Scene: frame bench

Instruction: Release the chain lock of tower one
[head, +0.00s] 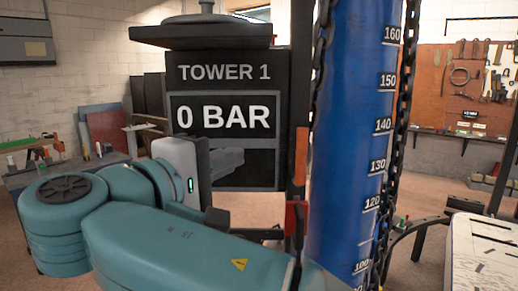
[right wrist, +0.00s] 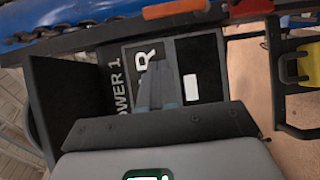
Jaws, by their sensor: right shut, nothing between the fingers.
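Tower one shows in the head view as a blue column (head: 345,130) with a white scale, beside a dark panel (head: 230,72) reading "TOWER 1" and "0 BAR". A dark chain (head: 319,60) runs down its left side and another chain (head: 403,90) down its right. An orange-red upright piece (head: 301,155) and a red piece (head: 295,217) below it sit on the dark post left of the column. My right gripper (head: 228,161) is shut and empty in front of the panel, left of these pieces and apart from them. Its fingers (right wrist: 160,88) also show in the right wrist view. My left gripper is out of view.
A bench (head: 70,165) stands at left, a white-topped block (head: 485,250) at lower right, and a tool board (head: 465,85) at the back right.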

